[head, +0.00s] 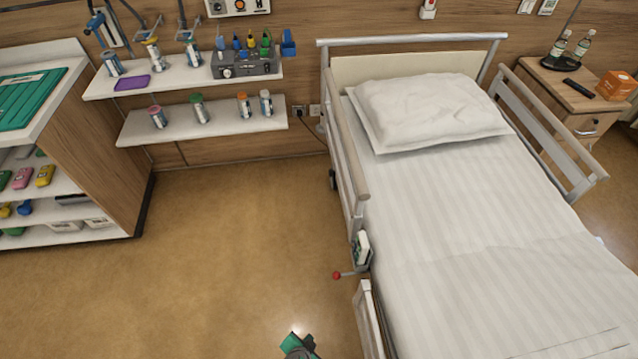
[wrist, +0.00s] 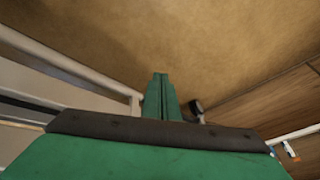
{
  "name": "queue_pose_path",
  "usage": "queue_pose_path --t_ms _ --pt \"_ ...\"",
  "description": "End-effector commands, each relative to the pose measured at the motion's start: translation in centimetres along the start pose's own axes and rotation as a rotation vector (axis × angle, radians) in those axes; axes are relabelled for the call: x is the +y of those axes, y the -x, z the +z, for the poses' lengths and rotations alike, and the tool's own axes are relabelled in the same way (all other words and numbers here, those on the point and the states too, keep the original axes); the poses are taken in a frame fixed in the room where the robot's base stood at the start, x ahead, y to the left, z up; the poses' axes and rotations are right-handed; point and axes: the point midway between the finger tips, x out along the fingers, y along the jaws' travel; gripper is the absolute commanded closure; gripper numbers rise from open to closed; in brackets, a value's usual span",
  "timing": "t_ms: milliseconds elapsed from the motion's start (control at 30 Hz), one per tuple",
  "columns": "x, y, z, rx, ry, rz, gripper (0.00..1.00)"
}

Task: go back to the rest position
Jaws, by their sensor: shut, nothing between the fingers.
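My gripper (head: 300,343) shows at the bottom edge of the head view, green and dark grey, over the floor to the left of the bed. In the wrist view my gripper (wrist: 161,85) has its green fingers pressed together with nothing between them. It holds nothing and touches nothing that I can see. The rest of my arm is outside the head view.
The bed (head: 470,220) with raised side rails fills the right. A red-knobbed lever (head: 337,275) juts from its left side. A shelf unit (head: 120,170) stands at left, and wall shelves (head: 205,127) hold several canisters. The floor (head: 220,230) between is clear.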

Motion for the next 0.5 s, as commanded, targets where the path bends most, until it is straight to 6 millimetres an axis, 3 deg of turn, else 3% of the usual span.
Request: queue_pose_path --t_ms 100,267,500 --pt "0.8 3.5 0.6 0.042 0.087 -0.108 1.0" --pt "1.2 9.0 -0.1 0.144 0.206 -0.24 1.0" --pt "1.7 19.3 -3.0 0.365 0.379 -0.378 1.0"
